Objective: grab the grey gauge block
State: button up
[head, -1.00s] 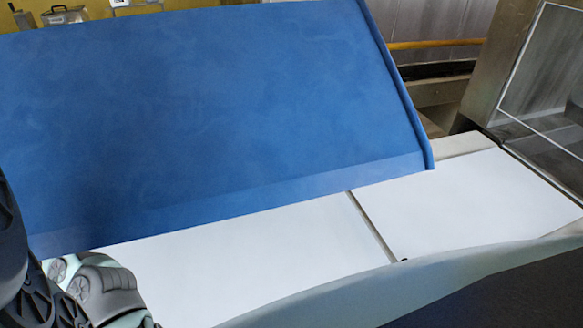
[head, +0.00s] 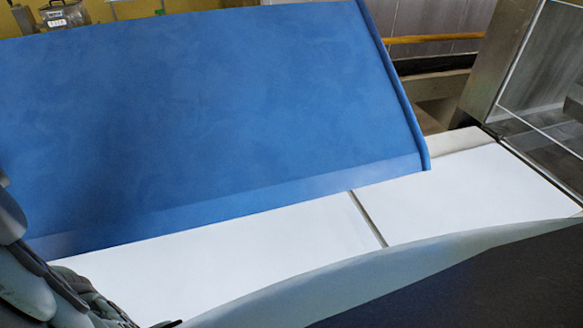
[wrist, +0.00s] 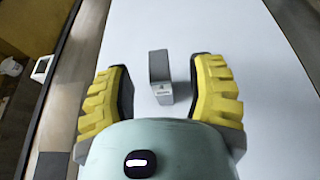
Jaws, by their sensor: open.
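The grey gauge block (wrist: 160,77) stands upright on the white surface in the wrist view. My gripper (wrist: 160,82) has its two yellow-ridged fingers apart, one on each side of the block.
A large blue panel (head: 220,110) covers much of the head view, behind the white surface (head: 460,195). A steel and glass housing (head: 545,80) stands at the right. In the wrist view, a dark edge (wrist: 62,80) runs along the left of the white surface.

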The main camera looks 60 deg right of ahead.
jog(key=shift+x, duration=1)
grip_shut()
